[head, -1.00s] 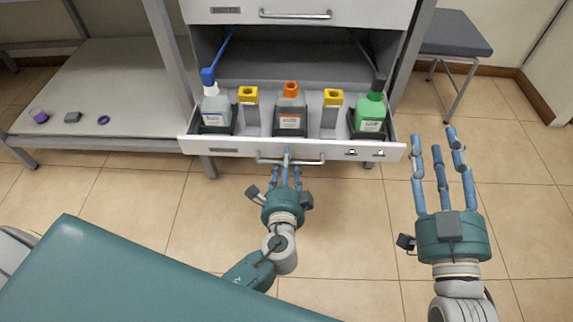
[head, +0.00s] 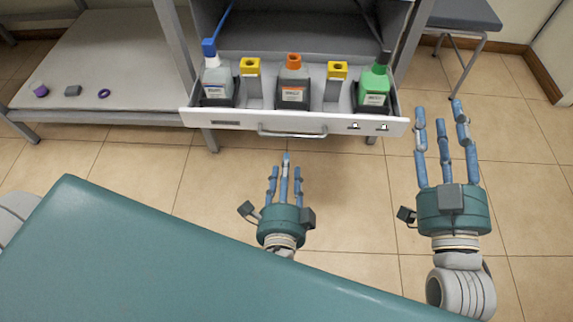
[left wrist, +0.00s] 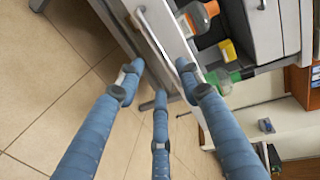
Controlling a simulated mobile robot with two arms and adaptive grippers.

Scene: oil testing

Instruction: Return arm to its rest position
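My left gripper (head: 285,172) is open and empty in front of the drawer, with its fingers pointing at the drawer handle (head: 292,133) and a gap between them. In the left wrist view its spread fingers (left wrist: 155,85) hold nothing, and the drawer handle (left wrist: 188,72) shows beyond them. My right gripper (head: 440,120) is open and empty to the right of the drawer, over the floor. The drawer (head: 225,121) stands pulled out.
The drawer holds a blue-capped bottle (head: 217,83), an orange-capped bottle (head: 294,86), a green bottle (head: 374,82) and two yellow-topped holders (head: 250,80). A low shelf (head: 120,75) stands left, a stool (head: 465,14) right. Floor below the drawer is clear.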

